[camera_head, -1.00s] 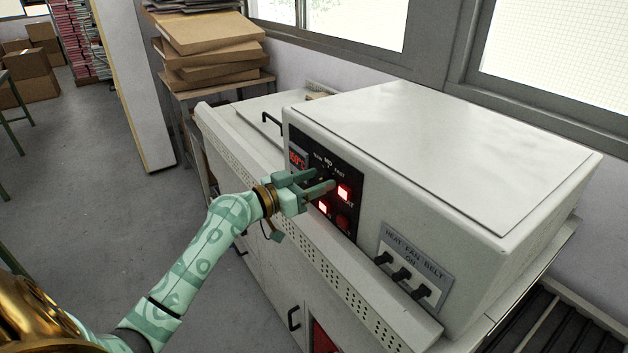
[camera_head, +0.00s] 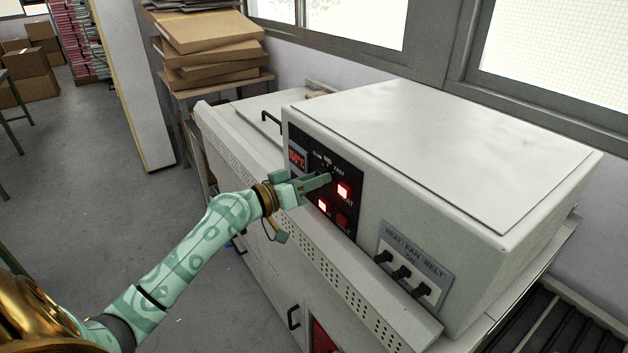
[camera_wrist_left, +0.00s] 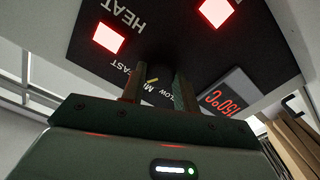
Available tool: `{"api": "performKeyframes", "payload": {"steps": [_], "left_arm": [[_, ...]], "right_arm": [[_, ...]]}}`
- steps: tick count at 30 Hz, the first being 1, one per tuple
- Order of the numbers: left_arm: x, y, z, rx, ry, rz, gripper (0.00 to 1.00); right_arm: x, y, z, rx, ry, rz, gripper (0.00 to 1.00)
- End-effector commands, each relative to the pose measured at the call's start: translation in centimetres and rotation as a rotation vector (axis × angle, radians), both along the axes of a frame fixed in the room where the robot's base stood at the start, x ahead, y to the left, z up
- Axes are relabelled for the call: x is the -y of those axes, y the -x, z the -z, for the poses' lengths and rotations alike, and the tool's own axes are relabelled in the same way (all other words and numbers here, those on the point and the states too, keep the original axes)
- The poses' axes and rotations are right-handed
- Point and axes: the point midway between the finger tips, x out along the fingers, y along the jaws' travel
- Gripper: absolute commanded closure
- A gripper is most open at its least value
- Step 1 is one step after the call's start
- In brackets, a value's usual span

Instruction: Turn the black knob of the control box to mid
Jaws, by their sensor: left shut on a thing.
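The control box (camera_head: 450,160) is a large pale grey cabinet with a black front panel (camera_head: 298,140). The panel carries the labels SLOW, MID and FAST, a red temperature display and red lit buttons. My left gripper (camera_head: 326,179) is at the panel, just below these labels. In the left wrist view the black knob (camera_wrist_left: 154,68) is between the two fingers, which are shut on it. A pale yellow pointer mark on it lies close to the MID label; its exact angle is hard to tell. In the head view the fingers mostly hide the knob. My right gripper is not in view.
Lit red buttons (camera_head: 344,191) sit close right of and below the fingers. A plate with black HEAT, FAN and BELT switches (camera_head: 413,264) is farther right. A perforated ledge (camera_head: 340,283) runs below the panel. Cardboard boxes (camera_head: 205,45) are stacked behind left.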

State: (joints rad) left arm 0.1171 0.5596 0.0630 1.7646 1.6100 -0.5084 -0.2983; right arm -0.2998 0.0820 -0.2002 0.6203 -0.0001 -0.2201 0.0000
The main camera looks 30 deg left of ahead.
Motion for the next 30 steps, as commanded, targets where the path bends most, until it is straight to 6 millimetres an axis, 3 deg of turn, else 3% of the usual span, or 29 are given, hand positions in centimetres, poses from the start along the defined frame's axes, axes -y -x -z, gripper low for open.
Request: {"api": "performKeyframes", "payload": {"steps": [15, 30], "left_arm": [[-0.10, -0.01, -0.07, -0.156, 0.379, -0.002, 0.93], [-0.12, -0.03, -0.08, -0.208, 0.509, -0.003, 0.93]], "right_arm": [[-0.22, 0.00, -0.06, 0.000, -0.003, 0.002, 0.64], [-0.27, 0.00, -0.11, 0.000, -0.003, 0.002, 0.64]]}}
